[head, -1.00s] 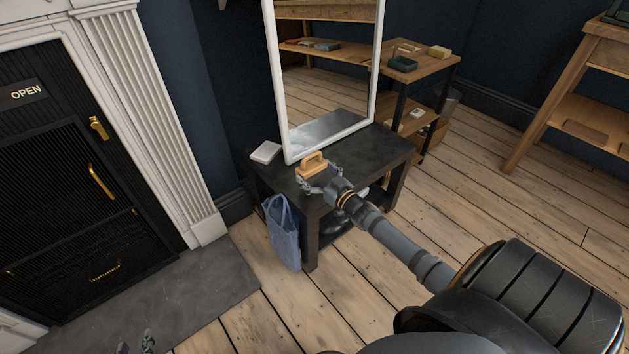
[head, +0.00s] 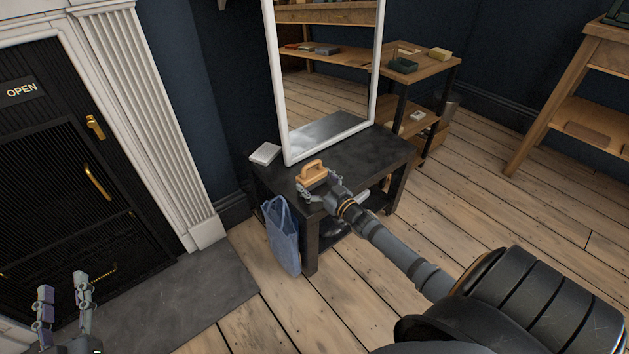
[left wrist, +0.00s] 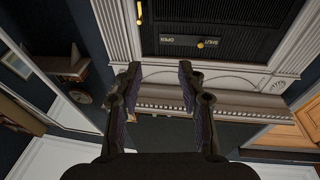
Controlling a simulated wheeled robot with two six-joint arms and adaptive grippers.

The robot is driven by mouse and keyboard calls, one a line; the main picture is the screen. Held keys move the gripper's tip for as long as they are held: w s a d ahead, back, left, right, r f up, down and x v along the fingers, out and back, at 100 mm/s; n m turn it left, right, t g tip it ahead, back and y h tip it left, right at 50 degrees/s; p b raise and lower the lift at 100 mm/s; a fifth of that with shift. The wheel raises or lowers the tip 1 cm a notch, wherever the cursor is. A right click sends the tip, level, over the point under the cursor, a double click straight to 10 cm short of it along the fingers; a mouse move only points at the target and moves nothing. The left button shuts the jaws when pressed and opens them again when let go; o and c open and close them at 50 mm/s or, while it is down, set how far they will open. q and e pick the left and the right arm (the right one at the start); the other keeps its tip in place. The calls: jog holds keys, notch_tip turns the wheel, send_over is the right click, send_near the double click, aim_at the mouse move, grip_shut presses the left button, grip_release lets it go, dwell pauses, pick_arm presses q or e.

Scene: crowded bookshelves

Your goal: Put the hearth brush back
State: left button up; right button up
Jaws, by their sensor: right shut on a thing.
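The hearth brush (head: 312,172), a tan wooden block with a loop handle, is at the front of the small black table (head: 362,160). My right gripper (head: 318,188) is shut on its near side. Its underside is hidden, so I cannot tell whether it touches the tabletop. My left gripper (head: 62,302) is open and empty in front of the fireplace, at the lower left. Its two spread fingers also show in the left wrist view (left wrist: 160,88), with nothing between them.
A white-framed mirror (head: 288,90) and a pale box (head: 265,153) stand on the black table. A blue bag (head: 282,235) hangs at its front left. The black fireplace door (head: 80,190) is at left, above a grey hearth slab (head: 190,300). Plank floor at right is open.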

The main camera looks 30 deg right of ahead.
pick_arm(q)
jog(key=shift+r+t, duration=0.3)
jog(key=shift+r, duration=0.4)
pick_arm(e)
jog(key=shift+f, duration=0.15)
jog(key=o, duration=0.9)
jog(key=shift+f, duration=0.1)
pick_arm(q)
jog(key=shift+r+t, duration=0.3)
jog(key=shift+r, duration=0.4)
pick_arm(e)
jog(key=shift+o, duration=0.7)
